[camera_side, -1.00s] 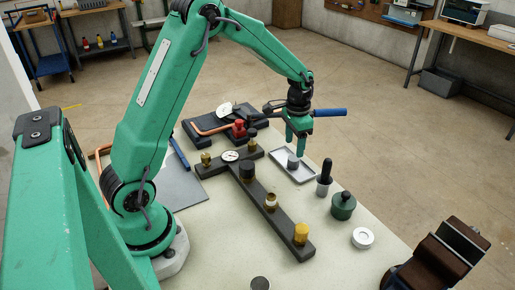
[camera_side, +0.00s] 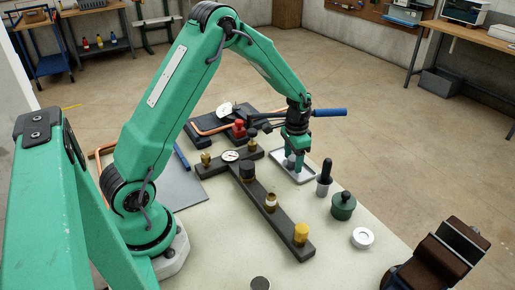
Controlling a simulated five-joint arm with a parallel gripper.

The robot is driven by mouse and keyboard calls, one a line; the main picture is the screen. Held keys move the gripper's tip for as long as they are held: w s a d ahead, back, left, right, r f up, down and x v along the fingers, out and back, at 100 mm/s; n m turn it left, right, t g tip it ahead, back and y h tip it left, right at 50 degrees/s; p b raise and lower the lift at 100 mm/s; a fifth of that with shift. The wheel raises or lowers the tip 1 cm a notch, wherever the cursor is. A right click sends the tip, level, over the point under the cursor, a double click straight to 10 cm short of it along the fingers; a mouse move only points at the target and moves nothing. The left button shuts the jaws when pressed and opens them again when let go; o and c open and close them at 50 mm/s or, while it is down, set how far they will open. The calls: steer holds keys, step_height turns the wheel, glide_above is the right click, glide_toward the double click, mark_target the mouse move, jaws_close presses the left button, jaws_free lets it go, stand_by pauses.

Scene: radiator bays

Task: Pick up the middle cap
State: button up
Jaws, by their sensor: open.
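A small grey cap (camera_side: 291,161) sits in a shallow pale tray (camera_side: 308,177) at the right of the table. My gripper (camera_side: 296,167) points down over the tray, its fingers low and beside the cap. It is open; whether the fingers touch the cap cannot be told, as they partly hide it. A dark T-shaped bar (camera_side: 286,218) carries a black cap (camera_side: 247,170), a brass fitting with a pale top (camera_side: 271,202) in the middle, and a yellow cap (camera_side: 301,234) at the near end.
A black-handled tool in a grey holder (camera_side: 324,180), a dark green canister (camera_side: 343,206) and a white ring (camera_side: 362,238) stand right of the bar.

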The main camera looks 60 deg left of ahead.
mark_target(293, 158)
stand_by(0.4)
steer(key=c, duration=1.1)
steer(key=shift+r, duration=0.1)
steer(key=shift+r, duration=0.4)
step_height(293, 158, up, 3)
steer(key=shift+r, duration=0.1)
steer(key=s+d+r, duration=0.1)
steer(key=d+r, duration=0.1)
steer(key=d, duration=0.1)
steer(key=s+d+r, duration=0.1)
steer(key=d+r, duration=0.1)
steer(key=d, duration=0.2)
steer(key=s+d+r, duration=0.2)
steer(key=d+r, duration=0.1)
steer(key=d, duration=0.1)
steer(key=shift+s, duration=0.1)
steer(key=shift+s, duration=0.1)
steer(key=shift+s+d+r, duration=0.2)
steer(key=shift+s, duration=1.8)
steer(key=shift+s+d+r, duration=0.15)
steer(key=shift+s+d, duration=0.05)
steer(key=shift+s, duration=1.75)
steer(key=shift+s+d+r, duration=0.2)
steer(key=shift+s, duration=1.8)
